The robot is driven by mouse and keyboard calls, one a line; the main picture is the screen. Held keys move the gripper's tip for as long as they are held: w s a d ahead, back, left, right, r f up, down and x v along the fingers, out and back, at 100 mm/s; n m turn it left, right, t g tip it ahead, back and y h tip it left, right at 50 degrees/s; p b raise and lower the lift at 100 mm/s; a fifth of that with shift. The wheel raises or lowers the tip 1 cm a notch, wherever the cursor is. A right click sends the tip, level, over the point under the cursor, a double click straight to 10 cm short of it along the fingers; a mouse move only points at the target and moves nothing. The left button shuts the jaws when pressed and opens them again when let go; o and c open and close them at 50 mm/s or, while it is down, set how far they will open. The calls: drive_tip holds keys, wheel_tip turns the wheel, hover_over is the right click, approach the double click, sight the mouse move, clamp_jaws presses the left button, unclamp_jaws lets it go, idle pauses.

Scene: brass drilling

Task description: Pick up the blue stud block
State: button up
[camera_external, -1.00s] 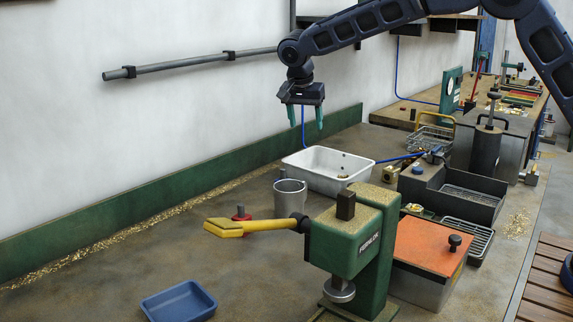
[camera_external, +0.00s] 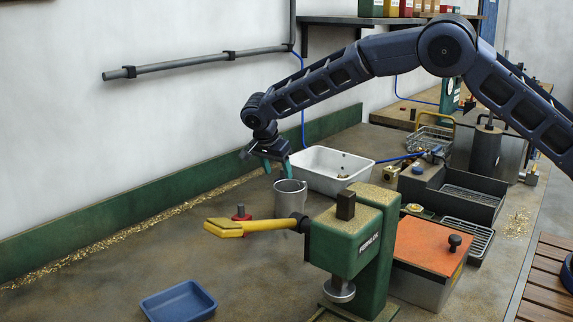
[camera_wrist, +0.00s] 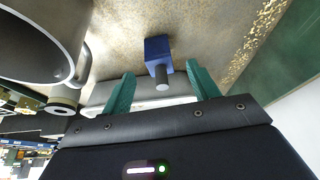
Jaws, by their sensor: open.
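The blue stud block (camera_wrist: 158,55) sits on the bench in the wrist view, with a short grey round stud (camera_wrist: 162,80) projecting from it. It appears just beyond and between the two green fingertips of my gripper (camera_wrist: 163,85). The fingers are apart with nothing between them. In the external view my gripper (camera_external: 278,168) hangs above the bench, behind the metal mug and left of the white tray. I cannot make out the block there; it seems hidden.
The metal mug (camera_external: 290,192) stands close to my gripper, and it also shows in the wrist view (camera_wrist: 45,35). The white tray (camera_external: 330,170) is to the right. A green press (camera_external: 350,245) with a yellow handle (camera_external: 255,227) stands in front. A green ledge (camera_external: 130,212) lines the wall.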

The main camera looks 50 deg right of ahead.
sight(281, 178)
drive_tip(key=shift+x, duration=3.3)
drive_tip(key=shift+d+r, duration=0.15)
drive_tip(key=c, duration=1.3)
clamp_jaws()
drive_tip(key=shift+r, duration=0.1)
